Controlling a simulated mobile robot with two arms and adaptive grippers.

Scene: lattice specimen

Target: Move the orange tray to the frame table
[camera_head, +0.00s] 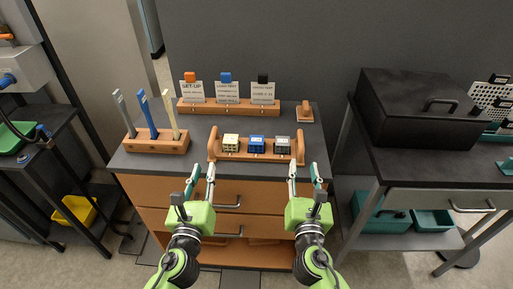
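The orange tray (243,154) lies on the dark top of the wooden drawer cabinet, near its front edge. It has a raised handle at each end. It holds a pale yellow block (231,142), a blue block (256,144) and a grey block (282,144). My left gripper (202,170) is open and empty in front of the tray's left handle. My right gripper (303,170) is open and empty in front of the right handle. Both appear apart from the tray, though the exact gap is hard to tell. I cannot tell which surface is the frame table.
Behind the tray stands a wooden rack (240,107) with three cards. A wooden holder (157,142) with three upright strips is at left, and a small wooden piece (305,112) at right. A right-hand table bears a black case (415,105). A dark left-hand stand holds a yellow bin (76,212).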

